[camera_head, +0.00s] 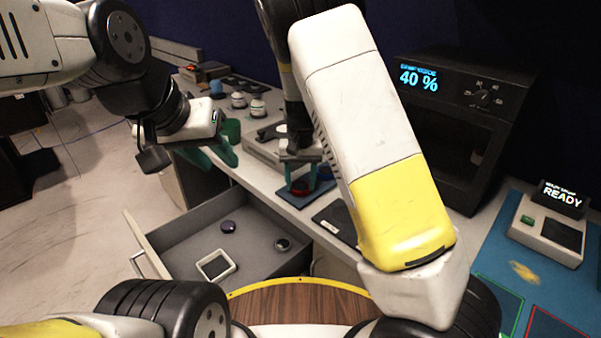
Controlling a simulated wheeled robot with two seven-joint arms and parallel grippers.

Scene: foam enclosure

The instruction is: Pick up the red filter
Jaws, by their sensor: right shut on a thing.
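The red filter (300,188) is a small red piece over a dark blue pad on the grey counter, in the middle of the head view. My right gripper (300,180) reaches down to it from above, with its fingers closed around it. The fingers hide part of the filter, and I cannot tell whether it touches the pad. My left gripper (212,157) hangs at the left, above the open drawer's far end. Its teal fingers look apart, with nothing seen between them.
An open drawer (180,238) below the counter holds a purple disc (228,226), a dark disc (282,244) and a white square frame (216,265). A black oven-like unit (455,125) reads 40 %. A device reading READY (548,225) stands on a blue mat at right.

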